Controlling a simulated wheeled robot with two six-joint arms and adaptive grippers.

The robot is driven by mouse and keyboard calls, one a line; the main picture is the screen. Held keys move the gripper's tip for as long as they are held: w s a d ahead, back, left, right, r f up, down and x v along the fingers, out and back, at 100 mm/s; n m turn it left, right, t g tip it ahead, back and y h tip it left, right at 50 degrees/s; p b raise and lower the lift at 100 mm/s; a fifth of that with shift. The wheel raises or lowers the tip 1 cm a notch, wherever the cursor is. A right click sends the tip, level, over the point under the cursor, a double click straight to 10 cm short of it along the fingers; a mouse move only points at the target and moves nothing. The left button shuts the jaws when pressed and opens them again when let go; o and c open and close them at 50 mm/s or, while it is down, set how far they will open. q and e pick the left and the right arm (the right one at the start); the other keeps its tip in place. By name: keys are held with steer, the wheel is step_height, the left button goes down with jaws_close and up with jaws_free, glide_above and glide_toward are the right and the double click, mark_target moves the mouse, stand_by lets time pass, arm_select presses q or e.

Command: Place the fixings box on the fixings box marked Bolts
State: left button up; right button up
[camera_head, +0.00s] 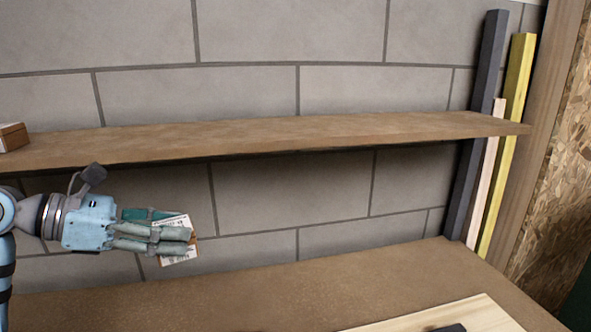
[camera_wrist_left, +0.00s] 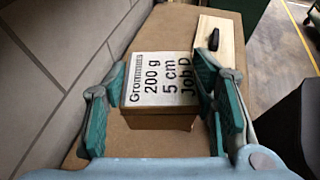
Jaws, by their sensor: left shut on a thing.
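My left gripper (camera_head: 190,236) is shut on a small cardboard fixings box (camera_head: 177,258) with a white label, held in the air below the shelf and above the bench. In the left wrist view this box (camera_wrist_left: 160,85) sits between the two green-padded fingers (camera_wrist_left: 165,105); its label reads "Grommets", 200 g, 5 cm, Job D. Another brown box (camera_head: 13,137) stands on the shelf at the far left, cut by the picture edge. I cannot read any marking on it, so I cannot tell whether it is the Bolts box. My right gripper is out of view.
The wooden shelf (camera_head: 300,135) is bare right of its box. The bench (camera_head: 260,295) below is clear in the middle. A pale board (camera_head: 470,312) with a dark object (camera_head: 450,328) lies at its front right. Upright timber lengths (camera_head: 512,120) lean at the right end.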

arm_select(q)
steer(key=shift+s+a+r+n+t+y+p, duration=0.1)
steer(key=shift+s+r+n+t+y+p, duration=0.1)
steer(key=shift+r+n+t+y+p, duration=0.3)
steer(key=shift+s+r+n+t+y+p, duration=0.15)
steer(key=shift+r+n+t+y+p, duration=0.2)
steer(key=shift+n+p, duration=0.2)
steer(key=s+d+f+p, duration=0.1)
steer(key=s+f+p, duration=0.2)
steer(key=s+f, duration=0.3)
steer(key=s+d+f+m+p, duration=0.1)
steer(key=s+d+f+p, duration=0.1)
steer(key=s+f, duration=0.3)
steer(key=shift+s+d+f+h+p, duration=0.2)
steer(key=shift+s+f+h+p, duration=0.2)
steer(key=shift+h+p, duration=0.1)
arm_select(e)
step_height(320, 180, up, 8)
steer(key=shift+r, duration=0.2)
arm_select(q)
steer(key=shift+g, duration=0.25)
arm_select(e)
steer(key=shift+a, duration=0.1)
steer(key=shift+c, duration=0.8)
